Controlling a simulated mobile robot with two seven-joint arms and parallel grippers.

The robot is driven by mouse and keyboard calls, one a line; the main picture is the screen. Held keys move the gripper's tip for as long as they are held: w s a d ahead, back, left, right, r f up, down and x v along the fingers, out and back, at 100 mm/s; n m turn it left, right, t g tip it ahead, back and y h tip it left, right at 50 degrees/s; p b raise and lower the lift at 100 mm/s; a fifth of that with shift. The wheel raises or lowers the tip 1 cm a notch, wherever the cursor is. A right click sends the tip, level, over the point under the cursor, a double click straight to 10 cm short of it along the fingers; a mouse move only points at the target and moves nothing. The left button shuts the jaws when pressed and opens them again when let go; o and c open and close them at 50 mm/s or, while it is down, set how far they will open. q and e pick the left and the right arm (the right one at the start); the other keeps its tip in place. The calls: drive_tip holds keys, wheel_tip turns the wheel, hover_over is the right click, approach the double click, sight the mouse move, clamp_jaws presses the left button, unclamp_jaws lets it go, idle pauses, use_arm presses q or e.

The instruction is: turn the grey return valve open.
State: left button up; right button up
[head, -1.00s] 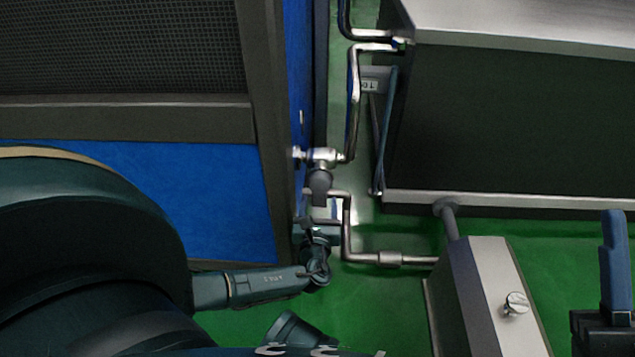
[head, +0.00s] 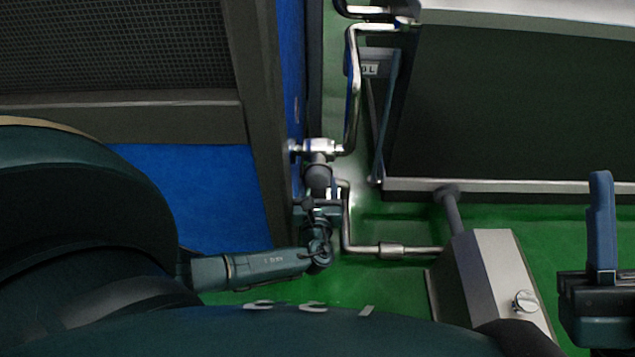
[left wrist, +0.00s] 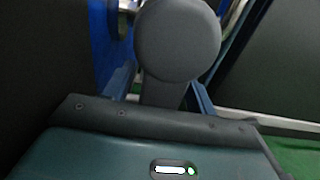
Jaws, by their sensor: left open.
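The grey return valve (head: 318,176) sits below a bright metal pipe fitting, beside the blue wall. In the left wrist view its rounded grey handle (left wrist: 178,40) fills the top middle, with a narrower stem below it. My left gripper (head: 320,200) is right at the valve from below. In the left wrist view its blue fingers (left wrist: 160,88) are apart, one on each side of the grey stem. I cannot tell whether they touch it. My right gripper (head: 602,225) shows at the right edge with blue finger surface pointing up, far from the valve; its opening is unclear.
Bent metal pipes (head: 351,95) run above and below the valve. A large dark tank with a pale rim (head: 500,192) stands to the right. A grey box with a round knob (head: 526,301) stands lower right. Green floor (head: 380,290) shows between.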

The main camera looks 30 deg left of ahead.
use_arm(q)
drive_tip(key=shift+c, duration=0.2)
clamp_jaws()
idle(0.4)
